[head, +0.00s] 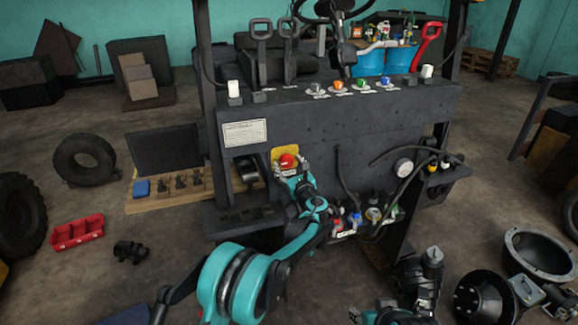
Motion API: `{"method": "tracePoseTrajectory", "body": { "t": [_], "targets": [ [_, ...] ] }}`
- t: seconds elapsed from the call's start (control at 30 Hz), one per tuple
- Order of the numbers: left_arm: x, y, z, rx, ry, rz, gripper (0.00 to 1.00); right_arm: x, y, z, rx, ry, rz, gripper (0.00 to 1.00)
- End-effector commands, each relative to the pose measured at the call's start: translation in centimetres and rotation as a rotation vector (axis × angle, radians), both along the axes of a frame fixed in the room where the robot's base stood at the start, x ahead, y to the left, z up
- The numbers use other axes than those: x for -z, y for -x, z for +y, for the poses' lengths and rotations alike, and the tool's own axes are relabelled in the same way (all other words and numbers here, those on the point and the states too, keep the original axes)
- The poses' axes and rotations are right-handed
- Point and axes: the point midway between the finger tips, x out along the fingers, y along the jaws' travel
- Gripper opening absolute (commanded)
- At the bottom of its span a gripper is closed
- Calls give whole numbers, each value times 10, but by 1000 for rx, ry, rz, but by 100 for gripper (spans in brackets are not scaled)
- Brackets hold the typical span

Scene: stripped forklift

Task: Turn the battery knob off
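The battery knob (287,160) is red and sits on a yellow plate (276,154) on the dark front panel of the forklift. My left gripper (290,170) is right at the knob, with its fingertips at the knob's lower edge and sides. The gripper and wrist cover the lower part of the plate. I cannot tell whether the fingers press on the knob or how far they are apart. My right arm shows at the bottom right, low in front of the forklift. Its dark end (432,258) points up, away from the panel, and its fingers are too unclear to read.
Below the knob, a low shelf holds coloured valves (355,219) and hoses. A gauge (404,167) sits to the right. Colored buttons (339,86) line the panel top.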

Motion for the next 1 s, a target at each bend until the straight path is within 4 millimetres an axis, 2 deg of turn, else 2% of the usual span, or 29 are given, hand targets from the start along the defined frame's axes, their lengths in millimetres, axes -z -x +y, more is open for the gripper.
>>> {"method": "tracePoseTrajectory", "body": {
  "t": [0.03,0.13,0.17,0.57,1.0],
  "targets": [
    [0,0,0,0,0,0,44,0,0,0,0,0,0,40],
    [0,0,0,0,0,0,18,0,0,0,0,0,0,40],
    [0,0,0,0,0,0,15,0,0,0,0,0,0,40],
    [0,0,0,0,48,-15,15,0,0,0,0,0,0,40],
    [0,0,1,0,364,-118,15,-1,0,0,0,0,0,40]
  ]
}}
